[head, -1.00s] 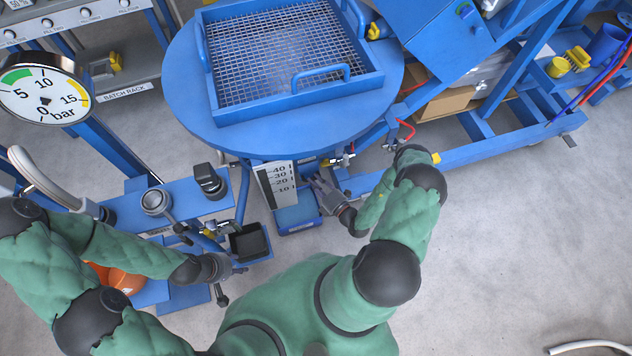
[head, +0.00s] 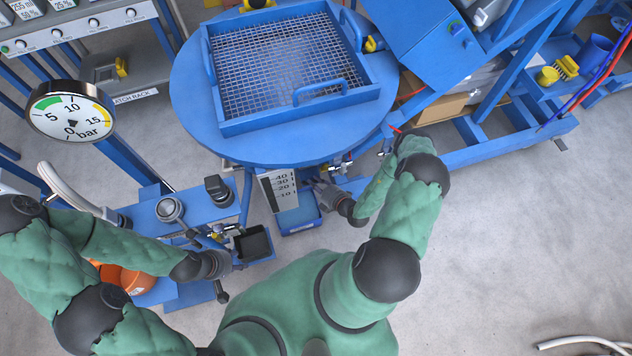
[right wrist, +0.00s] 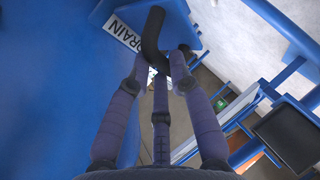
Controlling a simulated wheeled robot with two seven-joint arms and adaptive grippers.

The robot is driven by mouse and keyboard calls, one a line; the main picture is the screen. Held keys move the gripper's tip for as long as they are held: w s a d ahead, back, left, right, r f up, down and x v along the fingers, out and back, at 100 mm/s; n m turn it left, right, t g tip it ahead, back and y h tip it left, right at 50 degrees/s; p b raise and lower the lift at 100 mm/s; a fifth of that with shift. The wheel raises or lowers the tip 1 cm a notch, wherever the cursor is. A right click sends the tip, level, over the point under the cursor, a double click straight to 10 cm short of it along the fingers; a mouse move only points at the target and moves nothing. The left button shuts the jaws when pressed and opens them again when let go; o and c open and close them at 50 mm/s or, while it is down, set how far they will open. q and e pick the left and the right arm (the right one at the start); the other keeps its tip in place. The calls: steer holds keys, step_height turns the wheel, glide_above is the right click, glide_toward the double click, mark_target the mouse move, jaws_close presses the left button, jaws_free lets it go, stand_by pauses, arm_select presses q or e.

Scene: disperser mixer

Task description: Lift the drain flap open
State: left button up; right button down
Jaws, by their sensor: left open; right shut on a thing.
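In the right wrist view, the drain flap (right wrist: 182,27) is a blue piece beside a white label (right wrist: 125,36) reading DRAIN, with a bent black handle (right wrist: 152,40). My right gripper (right wrist: 160,66) has its purple-grey fingers closed around the lower end of that handle. In the head view, my right gripper (head: 322,190) is below the rim of the round blue table, just right of the white scale plate (head: 282,188); the flap and handle cannot be made out there. My left gripper (head: 224,263) is open at the lower left, beside a black tray (head: 253,243).
A blue mesh tray (head: 228,128) sits on the round table (head: 190,110). A blue box (head: 299,222) stands below the scale plate. A pressure gauge (head: 70,112) and a grey lever (head: 72,187) are at left.

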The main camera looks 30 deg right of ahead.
stand_by(0.3)
steer(key=c, duration=1.1)
jaws_free()
steer(key=v, duration=1.2)
